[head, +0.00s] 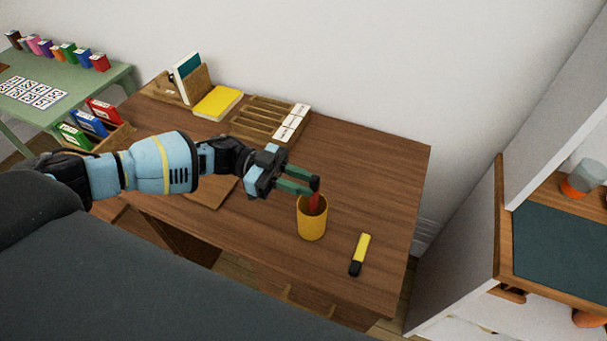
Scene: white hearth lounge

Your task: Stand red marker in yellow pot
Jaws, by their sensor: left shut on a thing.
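The yellow pot (312,225) stands upright near the right part of the brown wooden desk. My left gripper (314,190) is right above the pot's mouth, its green fingers shut on the red marker (316,205). The marker is roughly upright, and its lower end is hidden by the pot's front wall, so it appears to be inside the mouth. Whether it touches the bottom cannot be seen. My right gripper is not in view.
A yellow highlighter with a black end (360,254) lies right of the pot. A slotted wooden tray (258,118), a yellow book (218,102) and a wooden book holder (197,86) are at the desk's back. The desk (370,165) is clear behind the pot.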

